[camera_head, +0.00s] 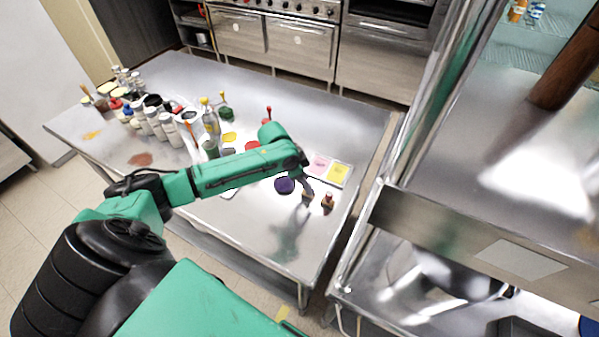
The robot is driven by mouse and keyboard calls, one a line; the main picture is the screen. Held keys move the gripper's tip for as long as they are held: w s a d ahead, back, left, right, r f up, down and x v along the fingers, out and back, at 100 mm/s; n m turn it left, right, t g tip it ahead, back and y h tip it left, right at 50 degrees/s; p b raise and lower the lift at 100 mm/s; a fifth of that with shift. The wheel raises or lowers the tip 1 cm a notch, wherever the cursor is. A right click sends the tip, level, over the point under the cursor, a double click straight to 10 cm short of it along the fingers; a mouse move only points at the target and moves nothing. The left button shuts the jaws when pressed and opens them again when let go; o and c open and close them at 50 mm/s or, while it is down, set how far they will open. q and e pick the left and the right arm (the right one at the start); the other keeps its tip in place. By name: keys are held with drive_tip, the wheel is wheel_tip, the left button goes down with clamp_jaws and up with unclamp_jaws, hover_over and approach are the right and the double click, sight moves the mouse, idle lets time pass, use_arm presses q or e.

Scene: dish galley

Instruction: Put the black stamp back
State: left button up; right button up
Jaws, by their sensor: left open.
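My left gripper (308,190) hangs over the front right part of the steel table (262,222), its jaws open and pointing down. A small stamp-like piece (306,200) sits right at its fingertips; its colour is too small to tell, and I cannot tell whether the fingers touch it. A second small stamp with a reddish top (328,199) stands just to the right. A dark purple round pad (285,185) lies left of the fingers. I cannot make out for certain which piece is the black stamp. My right gripper is out of view.
A tray with a pink card (319,166) and a yellow card (339,173) lies behind the gripper. Several bottles and jars (150,122) crowd the table's left. A steel shelf unit (450,225) stands close on the right. The table's front is clear.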

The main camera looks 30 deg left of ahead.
use_arm(q)
drive_tip(key=b+v, duration=0.1)
drive_tip(key=v, duration=0.9)
